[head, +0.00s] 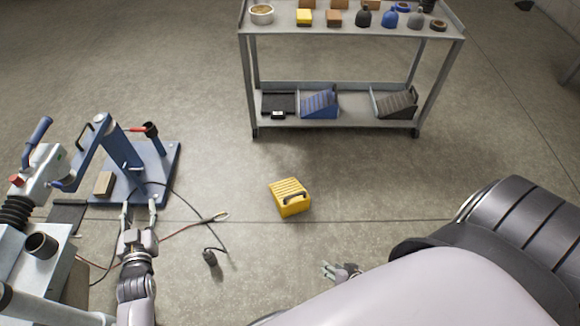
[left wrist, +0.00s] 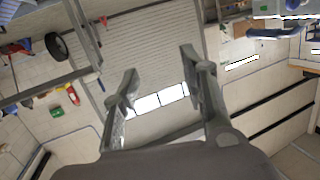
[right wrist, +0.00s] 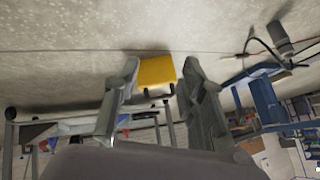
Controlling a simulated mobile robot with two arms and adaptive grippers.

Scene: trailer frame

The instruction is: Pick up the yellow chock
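The yellow chock (head: 290,202) sits on the concrete floor near the middle of the head view. It has a ribbed top and a dark handle on its near side. It also shows in the right wrist view (right wrist: 156,70), beyond and between the fingertips. My right gripper (head: 328,270) is open and empty, below and right of the chock in the head view, apart from it. Its spread fingers show in the right wrist view (right wrist: 161,72). My left gripper (head: 140,206) is open and empty, near the blue stand's base. Its fingers also show in the left wrist view (left wrist: 158,72).
A metal cart (head: 335,122) stands behind the chock, with blue and grey wedges on its lower shelf. A blue stand (head: 125,150) is at left. Cables and a dark plug (head: 210,257) lie left of the chock. Floor around the chock is clear.

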